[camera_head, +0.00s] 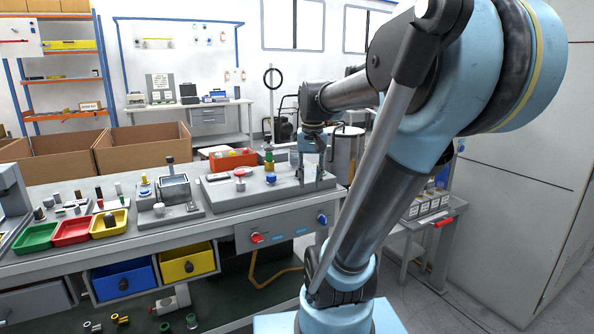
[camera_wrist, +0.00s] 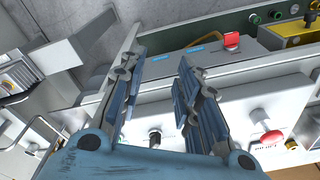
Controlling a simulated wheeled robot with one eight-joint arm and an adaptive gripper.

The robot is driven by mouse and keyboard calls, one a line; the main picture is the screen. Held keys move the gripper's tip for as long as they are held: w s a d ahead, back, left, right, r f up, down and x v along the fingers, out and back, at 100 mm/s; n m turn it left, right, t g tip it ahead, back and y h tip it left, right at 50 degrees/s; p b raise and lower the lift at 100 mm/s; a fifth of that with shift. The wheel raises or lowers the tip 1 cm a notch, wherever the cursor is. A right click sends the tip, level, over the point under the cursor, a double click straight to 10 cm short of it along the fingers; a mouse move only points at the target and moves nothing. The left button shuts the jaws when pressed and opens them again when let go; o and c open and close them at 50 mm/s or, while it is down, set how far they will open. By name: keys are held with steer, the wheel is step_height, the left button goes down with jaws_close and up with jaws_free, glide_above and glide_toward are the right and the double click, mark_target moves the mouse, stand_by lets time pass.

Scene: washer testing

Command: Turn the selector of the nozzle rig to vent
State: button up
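A grey box unit (camera_head: 215,192), which appears to be the nozzle rig, lies at the bench's right end. On it are a red-topped knob (camera_head: 240,174) and a stacked coloured fitting (camera_head: 269,160). The bench front panel carries a red knob (camera_head: 257,238) and a blue knob (camera_head: 322,218). I cannot tell which part is the selector; no vent mark is readable. My gripper (camera_head: 312,172) points down at the unit's right end. In the wrist view, my gripper (camera_wrist: 158,58) is open with nothing between its fingers. A red button (camera_wrist: 271,138) and a small dark knob (camera_wrist: 155,135) show below.
Cardboard boxes (camera_head: 145,145) and an orange bin (camera_head: 232,161) are behind. A side table (camera_head: 440,222) stands right of the bench.

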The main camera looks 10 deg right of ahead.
steer(key=w+r+m+g, duration=0.1)
steer(key=w+r+m, duration=0.1)
steer(key=w+r, duration=0.65)
steer(key=w+r+m, duration=0.1)
steer(key=w+r, duration=0.3)
steer(key=w, duration=0.9)
step_height(320, 180, down, 17)
steer(key=shift+c, duration=0.2)
jaws_close()
steer(key=shift+s+a, duration=0.1)
steer(key=shift+a, duration=0.05)
